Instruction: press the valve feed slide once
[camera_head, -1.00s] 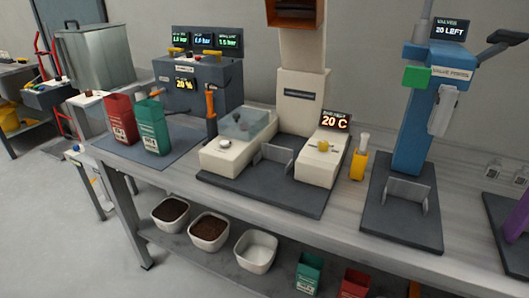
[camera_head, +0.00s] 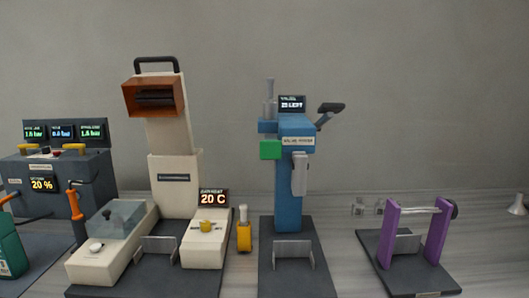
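The blue valve press (camera_head: 288,195) stands upright on a dark base plate near the middle of the bench. A bright green block (camera_head: 270,150) sticks out on the left of its head; it may be the feed slide, but I see no readable label on it. A small display (camera_head: 291,103) sits on top; its text is hard to read now. A dark lever (camera_head: 330,108) rises at the head's right, and a light grey part (camera_head: 299,174) hangs at the front. Neither of my grippers is in view.
A purple stand (camera_head: 389,232) is to the right. A grey console (camera_head: 58,180) is at far left. Space before the green block looks clear.

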